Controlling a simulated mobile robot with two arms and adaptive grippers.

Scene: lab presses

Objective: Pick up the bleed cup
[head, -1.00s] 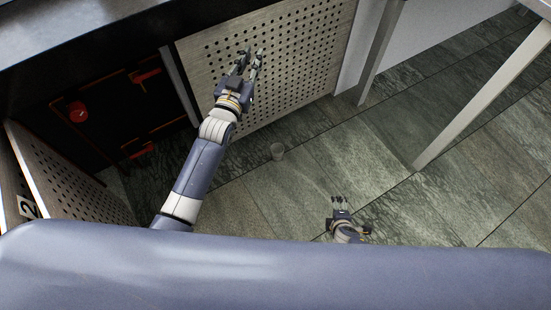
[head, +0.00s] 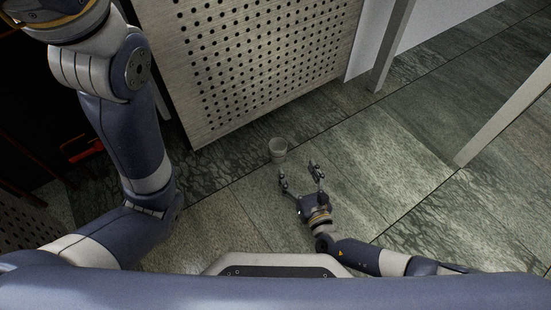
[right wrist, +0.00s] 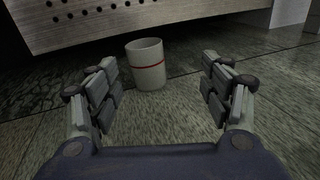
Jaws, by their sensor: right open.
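The bleed cup (head: 278,150) is a small pale grey cup standing upright on the stone-tiled floor, just in front of the perforated panel. In the right wrist view the cup (right wrist: 147,66) shows a thin red band and sits ahead, between the two finger lines. My right gripper (head: 300,175) is open and empty, low over the floor, a short way short of the cup and not touching it. In the right wrist view its fingers (right wrist: 160,90) are spread wide on both sides. My left arm rises at the left, and its gripper is out of view.
The perforated metal panel (head: 250,65) stands right behind the cup. A dark cabinet opening with a red part (head: 85,148) lies at the left. A table leg (head: 392,45) and a pale beam (head: 505,110) stand at the right. The floor right of the cup is clear.

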